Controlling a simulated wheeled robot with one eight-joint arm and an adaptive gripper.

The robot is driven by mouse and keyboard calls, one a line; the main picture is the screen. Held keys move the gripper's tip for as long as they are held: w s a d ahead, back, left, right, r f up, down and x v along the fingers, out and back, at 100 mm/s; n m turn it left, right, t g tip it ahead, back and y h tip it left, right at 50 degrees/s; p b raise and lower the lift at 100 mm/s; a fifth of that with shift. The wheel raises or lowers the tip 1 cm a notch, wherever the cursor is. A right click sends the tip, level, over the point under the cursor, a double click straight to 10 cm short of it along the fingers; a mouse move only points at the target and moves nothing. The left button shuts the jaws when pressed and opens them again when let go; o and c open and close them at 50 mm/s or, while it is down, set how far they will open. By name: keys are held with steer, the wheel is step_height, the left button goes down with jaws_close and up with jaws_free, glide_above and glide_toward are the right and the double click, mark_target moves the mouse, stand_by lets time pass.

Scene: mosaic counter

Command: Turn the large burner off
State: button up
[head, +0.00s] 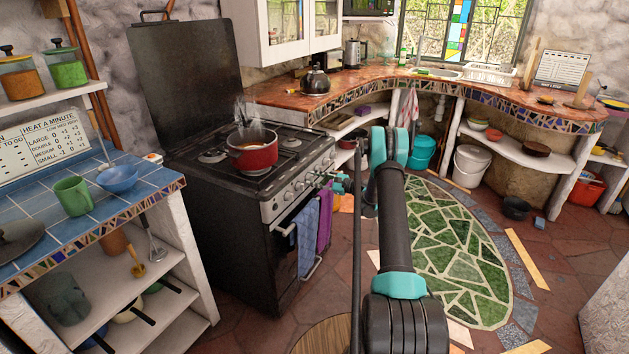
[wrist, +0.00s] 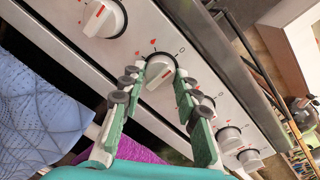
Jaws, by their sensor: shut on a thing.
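The black stove (head: 225,205) stands at the left centre, with a row of white knobs on its silver front panel. In the wrist view one white knob with a red mark (wrist: 158,74) sits between the two fingertips of my gripper (wrist: 159,84). My gripper, also in the head view (head: 338,181), is shut on this knob at the right part of the panel. Another knob (wrist: 103,16) is at the upper left, and several more are at the lower right. A red pot (head: 252,156) steams on a burner; the flame is not clearly visible.
Blue and purple towels (head: 308,240) hang on the oven rail below the knobs. A blue-tiled counter (head: 130,195) with a green mug (head: 73,196) is left of the stove. Open floor with a green mosaic (head: 450,245) lies to the right.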

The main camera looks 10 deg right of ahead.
steer(key=o, duration=1.2)
steer(key=shift+c, duration=0.2)
steer(key=shift+d, duration=0.1)
steer(key=v, duration=1.1)
steer(key=shift+s+d, duration=0.3)
steer(key=shift+d, duration=0.05)
